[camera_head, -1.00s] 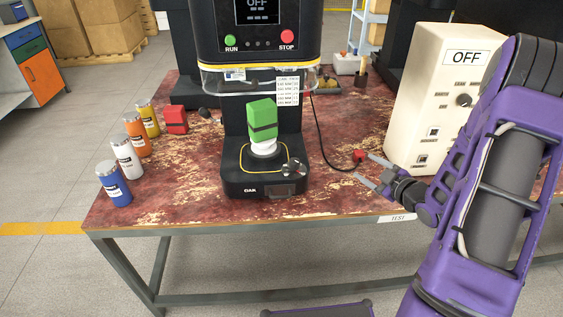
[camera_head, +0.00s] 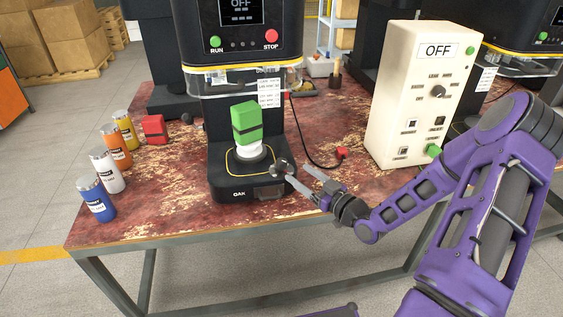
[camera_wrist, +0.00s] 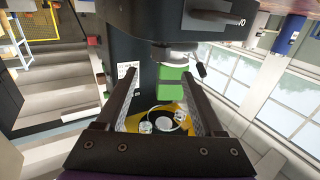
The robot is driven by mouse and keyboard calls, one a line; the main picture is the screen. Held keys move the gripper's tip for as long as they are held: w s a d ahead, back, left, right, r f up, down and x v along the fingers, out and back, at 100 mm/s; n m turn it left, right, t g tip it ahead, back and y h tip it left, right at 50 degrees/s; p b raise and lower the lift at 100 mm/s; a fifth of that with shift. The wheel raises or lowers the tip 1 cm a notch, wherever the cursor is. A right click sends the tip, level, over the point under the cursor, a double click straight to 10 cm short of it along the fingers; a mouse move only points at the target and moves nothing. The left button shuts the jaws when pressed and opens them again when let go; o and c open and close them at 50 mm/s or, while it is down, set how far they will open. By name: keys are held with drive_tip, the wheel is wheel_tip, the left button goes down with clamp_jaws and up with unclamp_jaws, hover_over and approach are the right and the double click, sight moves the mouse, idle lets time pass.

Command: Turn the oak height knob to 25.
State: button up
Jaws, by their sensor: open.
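The oak seamer is black, with an OAK label on its base (camera_head: 222,190) and a yellow outline on its deck. The height knob (camera_head: 281,167), dark and silvery, sits at the right front of that base. Its setting is too small to read. My gripper (camera_head: 297,174) is open and empty, its fingertips just right of the knob; I cannot tell whether they touch it. In the wrist view the two fingers of my gripper (camera_wrist: 160,77) stand apart, with silvery round parts and yellow trim seen between them.
A green block (camera_head: 246,122) with a dark band sits on a white piece on the base. The seamer display (camera_head: 239,14) reads OFF. A beige control box (camera_head: 410,95), also reading OFF, stands at the right. Several coloured canisters (camera_head: 107,170) and a red block (camera_head: 154,129) are at the left.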

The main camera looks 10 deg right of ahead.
sight(285, 163)
drive_tip(key=x, duration=0.8)
drive_tip(key=shift+w+a, duration=0.25)
drive_tip(key=shift+w, duration=0.1)
clamp_jaws()
